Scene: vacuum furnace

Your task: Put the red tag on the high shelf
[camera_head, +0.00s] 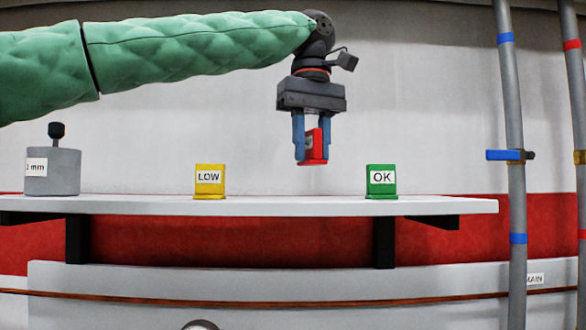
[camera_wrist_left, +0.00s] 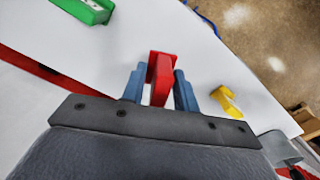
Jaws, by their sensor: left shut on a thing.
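The red tag (camera_head: 317,147) is a small red block with a white label, held between the blue fingers of my left gripper (camera_head: 311,146). The gripper is shut on it and points down. The tag hangs in the air above the white high shelf (camera_head: 290,205), apart from it, over the stretch between the yellow LOW tag (camera_head: 209,181) and the green OK tag (camera_head: 381,181). In the left wrist view the red tag (camera_wrist_left: 161,72) sits between the fingertips with the shelf behind it. My right gripper is not in view.
A grey cylinder weight (camera_head: 53,171) with a black knob stands at the shelf's left. Grey vertical pipes (camera_head: 511,120) with a blue-handled valve (camera_head: 508,155) stand past the shelf's right end. The shelf between the yellow and green tags is bare.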

